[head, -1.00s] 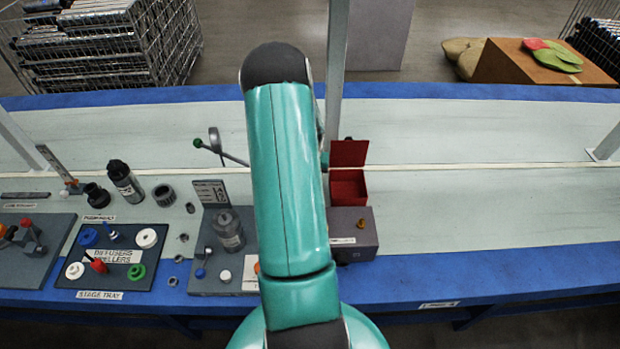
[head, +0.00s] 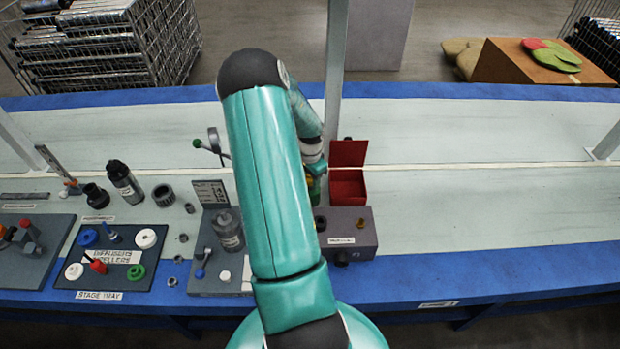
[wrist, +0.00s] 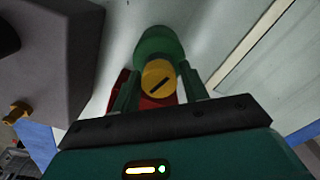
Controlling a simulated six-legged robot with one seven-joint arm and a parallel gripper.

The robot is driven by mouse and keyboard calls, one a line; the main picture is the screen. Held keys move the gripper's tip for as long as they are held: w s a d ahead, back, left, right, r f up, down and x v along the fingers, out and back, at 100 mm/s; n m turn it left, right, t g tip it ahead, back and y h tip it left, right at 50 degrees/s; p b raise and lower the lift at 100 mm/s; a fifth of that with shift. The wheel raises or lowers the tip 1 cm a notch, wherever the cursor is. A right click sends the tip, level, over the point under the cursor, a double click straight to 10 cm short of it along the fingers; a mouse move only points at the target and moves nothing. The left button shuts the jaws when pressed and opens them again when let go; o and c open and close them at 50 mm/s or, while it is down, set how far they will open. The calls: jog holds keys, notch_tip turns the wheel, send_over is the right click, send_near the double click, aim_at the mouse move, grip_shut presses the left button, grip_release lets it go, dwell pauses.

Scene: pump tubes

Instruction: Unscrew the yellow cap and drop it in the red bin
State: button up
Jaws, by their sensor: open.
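The yellow cap (wrist: 158,76) is round with a dark slot and sits between the two green fingers of my gripper (wrist: 161,73) in the wrist view. The fingers are open on either side of it; I cannot tell whether they touch it. A green rounded body (wrist: 157,45) is right beside the cap. A red part (wrist: 155,103) shows behind the cap, and I cannot tell what it belongs to. In the head view the red bin (head: 348,187), with its raised back, stands just right of my gripper, which my arm partly hides.
A grey box (head: 350,232) with a brass-coloured knob stands in front of the bin. To the left are a grey stand with a clear bottle (head: 228,230), a dark bottle (head: 125,182) and a stage tray (head: 110,257). The bench right of the bin is clear.

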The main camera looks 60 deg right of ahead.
jog(key=c, duration=0.8)
jog(key=n, duration=0.3)
jog(key=shift+n, duration=0.3)
jog(key=o, duration=0.5)
jog(key=shift+w, duration=0.1)
jog(key=c, duration=0.5)
